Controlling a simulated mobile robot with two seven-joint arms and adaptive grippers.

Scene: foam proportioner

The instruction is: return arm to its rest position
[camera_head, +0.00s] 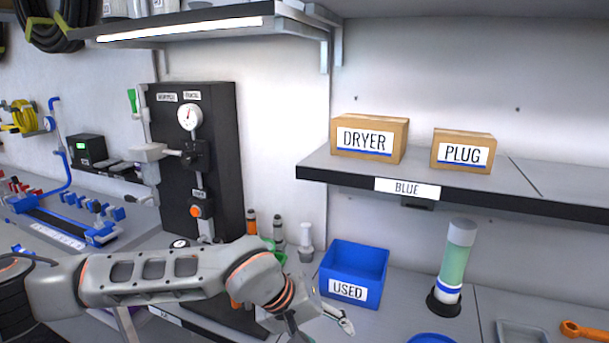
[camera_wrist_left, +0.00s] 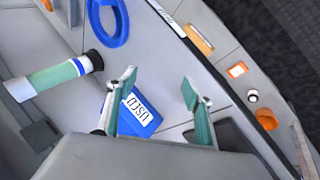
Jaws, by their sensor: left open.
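My left arm (camera_head: 165,277) reaches in from the left across the front of the bench in the head view. Its gripper (camera_head: 326,322) is partly cut off at the bottom edge, in front of the blue USED bin (camera_head: 355,267). In the left wrist view the two green-padded fingers of the gripper (camera_wrist_left: 159,82) stand apart with nothing held between them. The USED bin (camera_wrist_left: 140,118) shows behind and between these fingers, partly hidden by the left finger. My right gripper is not in view.
A green-filled cylinder (camera_head: 456,262) stands in a black base right of the bin. A black panel with a gauge (camera_head: 190,117) rises behind the arm. A shelf (camera_head: 320,165) above carries DRYER (camera_head: 369,138) and PLUG (camera_head: 462,151) boxes. Small bottles (camera_head: 278,229) stand near the wrist.

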